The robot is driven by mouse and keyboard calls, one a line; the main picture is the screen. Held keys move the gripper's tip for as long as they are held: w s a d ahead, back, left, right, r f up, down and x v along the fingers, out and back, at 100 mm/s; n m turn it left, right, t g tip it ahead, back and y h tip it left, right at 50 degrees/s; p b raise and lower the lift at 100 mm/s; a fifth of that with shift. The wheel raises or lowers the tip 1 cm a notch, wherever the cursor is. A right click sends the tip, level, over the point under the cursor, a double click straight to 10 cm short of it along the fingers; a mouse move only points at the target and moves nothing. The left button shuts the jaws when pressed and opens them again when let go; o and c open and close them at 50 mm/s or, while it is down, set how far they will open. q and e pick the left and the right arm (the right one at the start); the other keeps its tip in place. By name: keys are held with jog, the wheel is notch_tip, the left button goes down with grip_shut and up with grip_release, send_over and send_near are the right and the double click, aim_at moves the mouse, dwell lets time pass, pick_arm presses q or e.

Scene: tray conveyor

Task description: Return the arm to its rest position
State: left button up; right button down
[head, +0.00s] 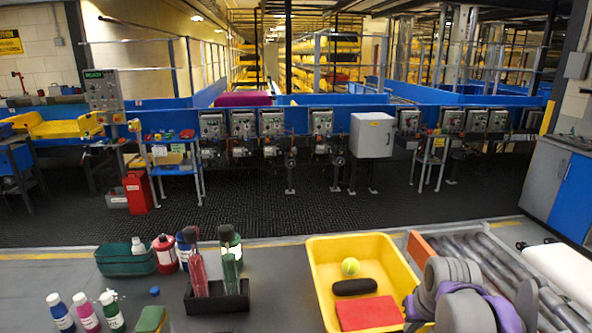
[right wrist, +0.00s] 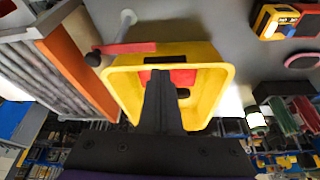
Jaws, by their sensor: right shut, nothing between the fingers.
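My right gripper (right wrist: 160,78) shows in the right wrist view as two black fingers closed together, with nothing between them. They show in front of the yellow tray (right wrist: 222,100). In the head view my right arm, grey with a purple band, overlaps the right side of the yellow tray (head: 319,283); its fingertips are hard to make out there. The tray holds a tennis ball (head: 350,266), a dark rounded object (head: 355,287) and a red block (head: 368,313). My left gripper is not in view.
A roller conveyor (head: 500,252) with an orange end plate (head: 420,250) is right of the tray. Left are a black holder (head: 217,303) with two bottles, a green bin (head: 125,262) and several small bottles. Grey table is clear between the black holder and the tray.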

jog(key=s+a+f, duration=0.4)
jog(key=s+f, duration=0.2)
jog(key=s, duration=0.3)
jog(key=s+a+f+n+t, duration=0.1)
jog(key=s+a+f, duration=0.4)
jog(key=s+f, duration=0.2)
jog(key=shift+s, duration=1.25)
